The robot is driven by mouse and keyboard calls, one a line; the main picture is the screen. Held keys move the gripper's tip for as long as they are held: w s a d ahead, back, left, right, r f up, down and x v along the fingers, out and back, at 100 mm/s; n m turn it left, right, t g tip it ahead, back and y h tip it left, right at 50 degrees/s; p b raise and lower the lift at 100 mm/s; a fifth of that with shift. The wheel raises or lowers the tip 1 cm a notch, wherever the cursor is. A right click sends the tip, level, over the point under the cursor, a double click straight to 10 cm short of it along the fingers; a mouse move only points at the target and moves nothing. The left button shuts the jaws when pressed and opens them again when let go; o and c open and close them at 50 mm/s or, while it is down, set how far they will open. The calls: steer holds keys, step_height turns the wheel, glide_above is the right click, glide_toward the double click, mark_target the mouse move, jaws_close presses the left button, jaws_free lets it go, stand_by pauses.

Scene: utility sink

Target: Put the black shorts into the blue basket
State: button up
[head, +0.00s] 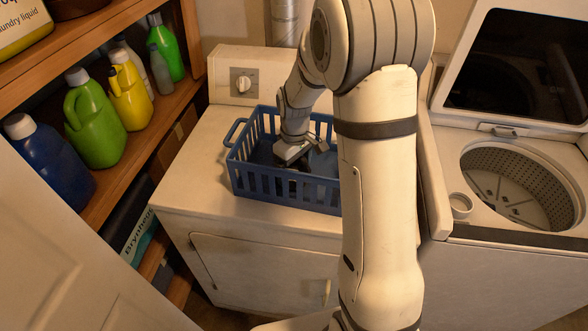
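The blue basket (285,190) stands on top of the white dryer, with slatted walls and a handle at its left end. My arm reaches down into it from above, and my gripper (297,167) is inside the basket, below its rim. The fingers are small, dark and partly behind the front wall, so I cannot tell whether they are open or shut. I cannot make out the black shorts. The inside of the basket is dark, and its right part is hidden behind my arm.
The dryer top (205,165) is clear left of the basket. At the right is a washer with its lid raised and an empty-looking drum (515,185). Shelves at the left hold several detergent bottles, including a green jug (95,125). A pale panel (70,260) fills the lower left.

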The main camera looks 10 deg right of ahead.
mark_target(295, 168)
steer(key=shift+f, duration=0.9)
steer(key=o, duration=0.9)
step_height(295, 168, up, 12)
steer(key=b, duration=0.1)
steer(key=s+r+m+t, duration=0.1)
steer(key=s+r+m, duration=0.1)
steer(key=s, duration=0.9)
steer(key=s+d+r+m+t, duration=0.1)
steer(key=s+m, duration=0.4)
steer(key=s, duration=0.6)
step_height(295, 168, up, 2)
steer(key=shift+s+r+t, duration=0.1)
steer(key=shift+s+t, duration=0.1)
steer(key=shift+t, duration=0.5)
steer(key=shift+d, duration=0.1)
